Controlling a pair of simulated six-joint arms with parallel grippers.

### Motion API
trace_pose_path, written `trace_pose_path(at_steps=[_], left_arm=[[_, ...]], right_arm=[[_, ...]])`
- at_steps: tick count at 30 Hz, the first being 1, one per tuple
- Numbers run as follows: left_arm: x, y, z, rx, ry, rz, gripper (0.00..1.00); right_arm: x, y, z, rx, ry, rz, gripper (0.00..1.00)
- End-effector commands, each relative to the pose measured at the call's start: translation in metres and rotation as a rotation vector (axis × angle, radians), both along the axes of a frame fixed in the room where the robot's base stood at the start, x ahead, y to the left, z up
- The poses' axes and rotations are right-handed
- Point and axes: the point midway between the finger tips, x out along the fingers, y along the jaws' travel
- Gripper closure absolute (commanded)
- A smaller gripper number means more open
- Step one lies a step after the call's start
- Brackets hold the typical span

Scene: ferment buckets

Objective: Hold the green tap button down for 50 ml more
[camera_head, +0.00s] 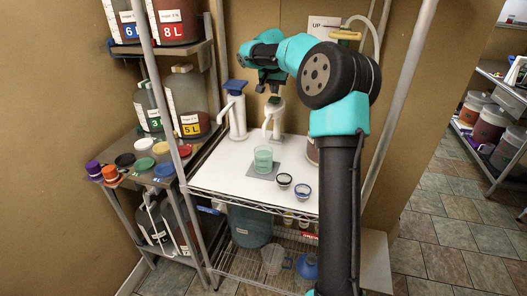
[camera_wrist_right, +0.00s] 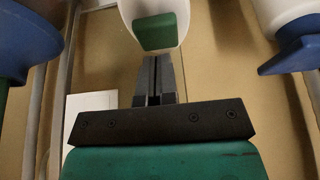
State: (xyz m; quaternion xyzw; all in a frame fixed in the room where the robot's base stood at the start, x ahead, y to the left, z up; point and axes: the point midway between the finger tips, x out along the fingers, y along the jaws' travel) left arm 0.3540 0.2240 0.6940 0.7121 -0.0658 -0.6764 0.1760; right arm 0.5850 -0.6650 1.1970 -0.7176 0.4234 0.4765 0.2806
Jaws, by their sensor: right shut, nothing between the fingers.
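The green tap button (camera_head: 274,99) tops a white tap (camera_head: 273,121) at the back of the white table. In the right wrist view the green button (camera_wrist_right: 157,32) sits in its white housing, just beyond my fingertips. My right gripper (camera_head: 268,88) is above the button in the head view. In its wrist view the right gripper (camera_wrist_right: 156,60) has its fingers together, with nothing between them. I cannot tell whether the tips touch the button. A greenish clear cup (camera_head: 263,158) stands on a grey mat (camera_head: 261,175) in front of the tap; its level is unreadable. My left gripper is not in view.
A white tap with a blue top (camera_head: 236,108) stands close left of the green one. Two small dark-rimmed bowls (camera_head: 284,180) (camera_head: 302,191) are right of the cup. Colored lids (camera_head: 144,144) and jugs (camera_head: 186,100) fill the left shelves. My right arm hides the table's right side.

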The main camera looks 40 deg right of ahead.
Motion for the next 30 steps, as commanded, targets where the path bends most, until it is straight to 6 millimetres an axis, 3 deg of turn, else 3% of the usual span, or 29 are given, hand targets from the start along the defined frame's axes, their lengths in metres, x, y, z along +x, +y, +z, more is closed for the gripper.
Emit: trace_pose_path(at_steps=[7,12,25,30], left_arm=[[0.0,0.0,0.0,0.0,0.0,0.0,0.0],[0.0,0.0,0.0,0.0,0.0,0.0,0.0],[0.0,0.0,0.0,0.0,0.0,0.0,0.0],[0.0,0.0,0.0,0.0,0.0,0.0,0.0]], right_arm=[[0.001,0.0,0.028,-0.001,-0.003,0.0,1.0],[0.0,0.0,0.036,-0.001,0.0,0.001,1.0],[0.001,0.001,0.034,0.002,-0.001,0.004,1.0],[0.013,0.023,0.015,0.042,-0.001,0.075,1.0]])
